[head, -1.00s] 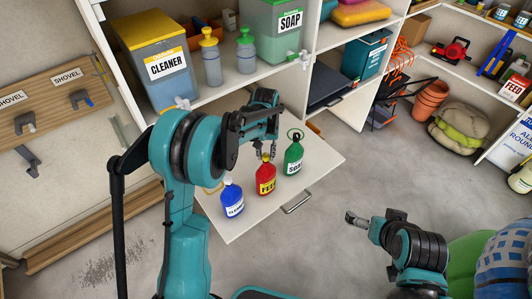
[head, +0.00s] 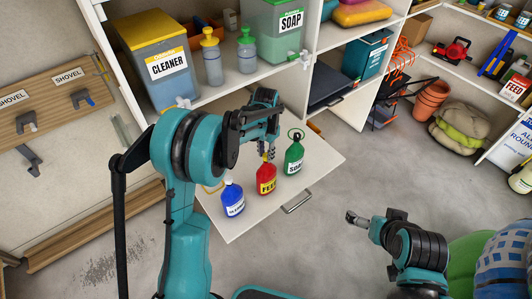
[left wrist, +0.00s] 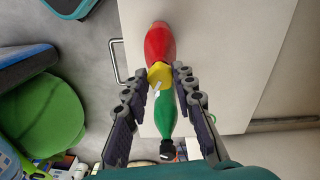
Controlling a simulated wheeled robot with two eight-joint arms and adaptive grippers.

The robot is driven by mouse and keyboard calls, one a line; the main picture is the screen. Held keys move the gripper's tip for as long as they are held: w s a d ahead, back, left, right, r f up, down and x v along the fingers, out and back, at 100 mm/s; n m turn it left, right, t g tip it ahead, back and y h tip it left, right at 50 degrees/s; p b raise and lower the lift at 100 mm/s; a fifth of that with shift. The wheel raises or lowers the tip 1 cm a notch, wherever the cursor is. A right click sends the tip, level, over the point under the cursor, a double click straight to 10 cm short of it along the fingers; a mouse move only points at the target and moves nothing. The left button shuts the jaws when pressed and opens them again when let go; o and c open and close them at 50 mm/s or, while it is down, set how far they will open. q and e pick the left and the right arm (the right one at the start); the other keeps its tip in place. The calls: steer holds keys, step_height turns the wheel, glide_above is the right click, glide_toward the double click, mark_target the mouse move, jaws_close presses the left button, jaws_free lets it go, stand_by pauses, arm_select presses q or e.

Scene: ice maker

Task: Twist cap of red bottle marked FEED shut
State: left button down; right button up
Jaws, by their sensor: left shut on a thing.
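The red bottle marked FEED (head: 266,181) stands upright on the pull-out white shelf, between a blue bottle (head: 232,199) and a green bottle marked SOAP (head: 293,156). My left gripper (head: 267,154) reaches down over it and is shut on its yellow cap. In the left wrist view, the red bottle (left wrist: 160,42) shows beyond the fingertips and the yellow cap (left wrist: 159,75) lies between them. The fingers partly hide the cap in the head view. My right gripper (head: 355,218) is away from the bottles, over the floor at right; its finger opening is too small to judge.
The green bottle stands close to my left fingers. Behind are a CLEANER container (head: 160,75), a SOAP container (head: 275,35) and two pump bottles on the upper shelf. A metal handle (head: 298,202) is on the pull-out shelf's front.

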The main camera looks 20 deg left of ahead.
mark_target(266, 156)
stand_by(0.4)
arm_select(q)
steer(key=c, duration=1.2)
jaws_free()
step_height(266, 156, up, 12)
